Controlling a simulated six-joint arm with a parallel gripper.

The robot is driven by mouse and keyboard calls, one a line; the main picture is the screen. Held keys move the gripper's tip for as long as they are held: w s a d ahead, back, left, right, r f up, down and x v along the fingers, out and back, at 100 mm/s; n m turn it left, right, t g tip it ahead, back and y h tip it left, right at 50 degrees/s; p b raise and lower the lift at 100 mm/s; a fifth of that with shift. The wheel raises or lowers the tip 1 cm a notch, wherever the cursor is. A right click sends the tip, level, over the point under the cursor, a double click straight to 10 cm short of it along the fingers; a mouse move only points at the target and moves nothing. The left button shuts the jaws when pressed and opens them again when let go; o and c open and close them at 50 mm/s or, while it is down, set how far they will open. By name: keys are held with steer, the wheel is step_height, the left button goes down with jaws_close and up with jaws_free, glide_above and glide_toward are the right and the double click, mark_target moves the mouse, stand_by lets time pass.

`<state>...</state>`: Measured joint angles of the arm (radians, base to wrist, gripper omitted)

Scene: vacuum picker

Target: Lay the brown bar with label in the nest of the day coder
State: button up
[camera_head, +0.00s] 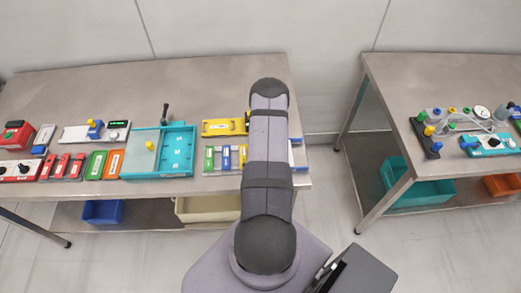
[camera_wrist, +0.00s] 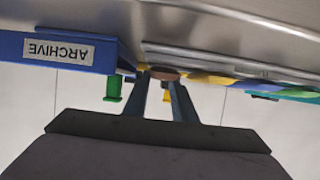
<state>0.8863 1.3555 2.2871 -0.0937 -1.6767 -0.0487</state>
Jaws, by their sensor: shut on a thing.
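In the wrist view my gripper (camera_wrist: 161,84) is shut on a brown piece (camera_wrist: 165,74), of which only a short rounded end shows between the fingertips. No label on it can be seen from here. In the head view my arm hides both the gripper and the piece. A long white device (camera_head: 116,137) with a green-lit display and a blue and yellow part stands at the back left of the left table. It may be the day coder, but I cannot read a name on it.
A blue tray marked ARCHIVE (camera_wrist: 110,54) is close beside my gripper. A teal fixture (camera_head: 178,152) with a clear plate, a yellow fixture (camera_head: 222,128) and several coloured blocks crowd the left table (camera_head: 200,80). Its back strip is clear. A second table (camera_head: 420,80) stands right, across a gap.

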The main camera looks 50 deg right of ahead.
steer(key=shift+f, duration=0.2)
steer(key=o, duration=1)
steer(key=shift+p+v, duration=0.6)
steer(key=shift+v, duration=1.8)
steer(key=shift+s+a+r, duration=0.1)
steer(key=shift+c, duration=1)
